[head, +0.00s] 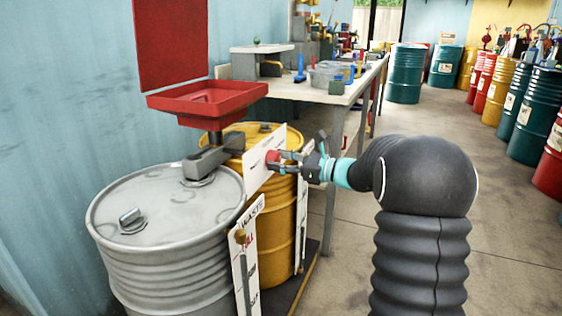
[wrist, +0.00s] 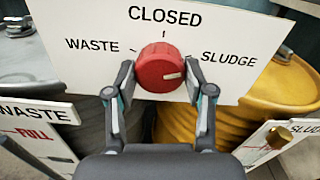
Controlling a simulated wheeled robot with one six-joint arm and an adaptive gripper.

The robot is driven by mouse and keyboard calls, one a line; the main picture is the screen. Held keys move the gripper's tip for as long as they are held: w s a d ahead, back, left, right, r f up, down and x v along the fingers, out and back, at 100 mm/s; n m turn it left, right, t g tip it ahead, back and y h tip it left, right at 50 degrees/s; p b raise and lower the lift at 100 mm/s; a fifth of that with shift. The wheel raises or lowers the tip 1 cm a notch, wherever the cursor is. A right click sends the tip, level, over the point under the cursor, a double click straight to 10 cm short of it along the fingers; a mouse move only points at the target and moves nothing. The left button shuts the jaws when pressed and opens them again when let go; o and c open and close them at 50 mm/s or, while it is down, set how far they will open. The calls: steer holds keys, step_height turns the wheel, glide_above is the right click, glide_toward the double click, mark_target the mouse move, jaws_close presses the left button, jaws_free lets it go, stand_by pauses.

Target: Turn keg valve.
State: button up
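The red valve knob (wrist: 160,67) sits on a white sign plate (wrist: 230,30) marked WASTE on the left, CLOSED at the top and SLUDGE on the right. A pale pointer mark on the knob faces right, roughly towards the SLUDGE side. My gripper (wrist: 160,75) has one finger on each side of the knob, and its fingertips appear to press against the knob's sides. In the head view, my gripper (head: 286,158) reaches in from the right to the knob (head: 272,157). The valve body behind the plate is hidden in the wrist view.
A grey drum (head: 165,200) stands at left and a yellow drum (head: 280,215) behind the plate. A red funnel tray (head: 207,103) sits above them. Level boards (head: 247,235) hang in front of the drums. A workbench (head: 340,90) stands behind.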

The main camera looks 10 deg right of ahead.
steer(key=c, duration=0.4)
steer(key=shift+f+b, duration=0.1)
steer(key=shift+b, duration=0.2)
steer(key=n+b, duration=1)
steer(key=b, duration=0.1)
steer(key=shift+a+n, duration=0.1)
steer(key=shift+n, duration=0.2)
steer(key=shift+n+b, duration=0.35)
steer(key=shift+n, duration=1.15)
